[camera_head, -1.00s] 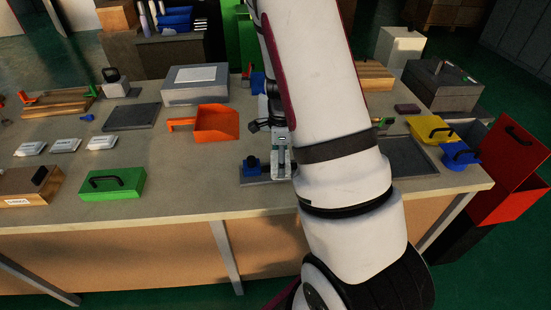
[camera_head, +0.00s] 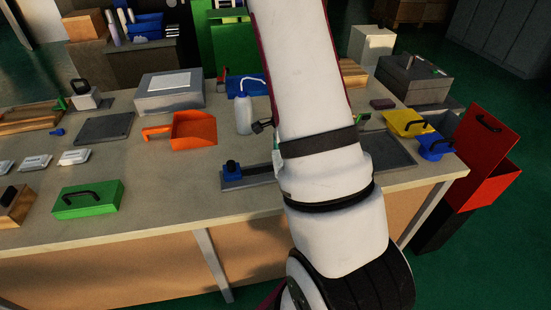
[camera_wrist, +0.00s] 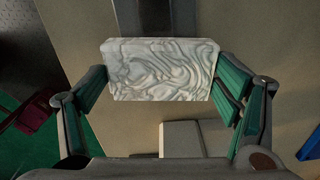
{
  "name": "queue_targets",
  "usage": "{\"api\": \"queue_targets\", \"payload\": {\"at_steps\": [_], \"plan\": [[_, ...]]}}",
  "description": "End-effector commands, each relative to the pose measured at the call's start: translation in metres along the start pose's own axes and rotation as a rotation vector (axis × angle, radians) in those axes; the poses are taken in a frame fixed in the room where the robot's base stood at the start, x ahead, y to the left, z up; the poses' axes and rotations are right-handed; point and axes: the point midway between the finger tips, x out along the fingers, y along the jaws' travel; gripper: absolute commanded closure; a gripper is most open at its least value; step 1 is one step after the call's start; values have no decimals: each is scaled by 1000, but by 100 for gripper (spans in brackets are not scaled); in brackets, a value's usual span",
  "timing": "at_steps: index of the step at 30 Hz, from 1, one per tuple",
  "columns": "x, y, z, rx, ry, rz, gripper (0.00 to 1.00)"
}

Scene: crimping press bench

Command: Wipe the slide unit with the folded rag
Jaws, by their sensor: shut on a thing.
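In the wrist view my gripper (camera_wrist: 162,80) is shut on the folded rag (camera_wrist: 160,62). The rag is a pale, wrinkled rectangular pad spanning between the green fingers. In the head view the slide unit (camera_head: 258,172) lies near the front of the bench. It is a long, low grey base with a blue block at its left end, and my arm covers its right part. My arm also hides most of the gripper in the head view. A dark strip shows beyond the rag in the wrist view; I cannot tell if it is the slide unit.
A white bottle (camera_head: 243,117) stands behind the slide unit. An orange dustpan (camera_head: 193,130) and a green box (camera_head: 88,199) lie to the left. A yellow container (camera_head: 408,123), a blue container (camera_head: 433,147) and a red bin (camera_head: 487,160) are at the right. Bare bench lies left of the slide unit.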

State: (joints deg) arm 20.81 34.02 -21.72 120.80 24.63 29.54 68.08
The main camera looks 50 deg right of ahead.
Motion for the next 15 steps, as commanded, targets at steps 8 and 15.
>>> {"api": "queue_targets", "payload": {"at_steps": [8, 15], "plan": [[-1, 2, 13, -4, 0, 1, 48], [-3, 3, 34, -3, 0, -1, 48]]}}
